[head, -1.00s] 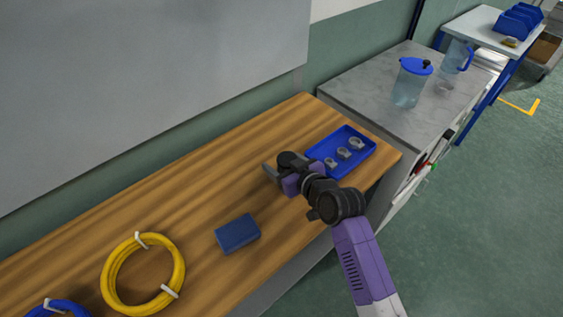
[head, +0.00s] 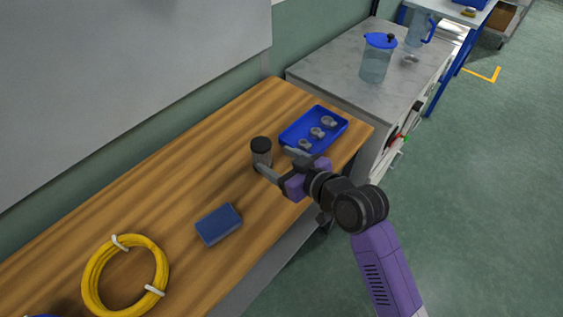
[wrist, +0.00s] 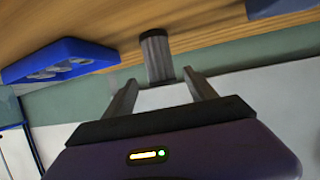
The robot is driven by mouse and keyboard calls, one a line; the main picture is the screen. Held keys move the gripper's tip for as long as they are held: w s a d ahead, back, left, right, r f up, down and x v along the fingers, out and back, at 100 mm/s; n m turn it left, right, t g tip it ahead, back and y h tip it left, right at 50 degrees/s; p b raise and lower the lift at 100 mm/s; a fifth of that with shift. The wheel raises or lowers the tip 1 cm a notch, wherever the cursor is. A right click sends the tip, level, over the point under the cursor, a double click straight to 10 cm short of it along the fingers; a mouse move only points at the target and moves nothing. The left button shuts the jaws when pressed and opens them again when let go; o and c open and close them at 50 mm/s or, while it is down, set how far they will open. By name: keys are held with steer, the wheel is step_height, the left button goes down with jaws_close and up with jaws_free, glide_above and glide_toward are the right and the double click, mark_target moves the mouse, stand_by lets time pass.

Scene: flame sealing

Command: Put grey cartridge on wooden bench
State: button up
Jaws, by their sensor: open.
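The grey cartridge (head: 261,153), a small cylinder with a dark top, stands upright on the wooden bench (head: 195,165), left of the blue tray. In the wrist view the cartridge (wrist: 157,57) shows ahead of the fingers, in line with the gap between them. My gripper (head: 276,164) is open and empty, just to the right of the cartridge in the head view. In the wrist view both fingers of my gripper (wrist: 162,90) are spread, and the cartridge appears clear of them.
A blue tray (head: 286,140) with several grey fittings lies near the bench's right end. A dark blue box (head: 218,224) and a yellow cable coil (head: 90,279) lie nearer the front left. A blue-lidded jug (head: 376,62) stands on the marble-topped cabinet (head: 330,75).

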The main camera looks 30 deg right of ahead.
steer(key=shift+s+d+r, duration=0.15)
steer(key=shift+s+r, duration=0.1)
steer(key=shift+s, duration=0.35)
steer(key=shift+m+h, duration=0.5)
steer(key=s+f, duration=0.1)
steer(key=s, duration=0.1)
steer(key=s+f, duration=0.1)
steer(key=s, duration=0.2)
steer(key=s+f, duration=0.2)
steer(key=s, duration=0.1)
steer(key=shift+s, duration=0.1)
steer(key=s+a+r, duration=0.1)
steer(key=s+r, duration=0.2)
steer(key=s, duration=0.9)
steer(key=s+a+r+t+h, duration=0.1)
steer(key=s+r, duration=0.3)
steer(key=s, duration=0.9)
steer(key=shift+s+a+m+t, duration=0.3)
steer(key=shift+a+m, duration=0.1)
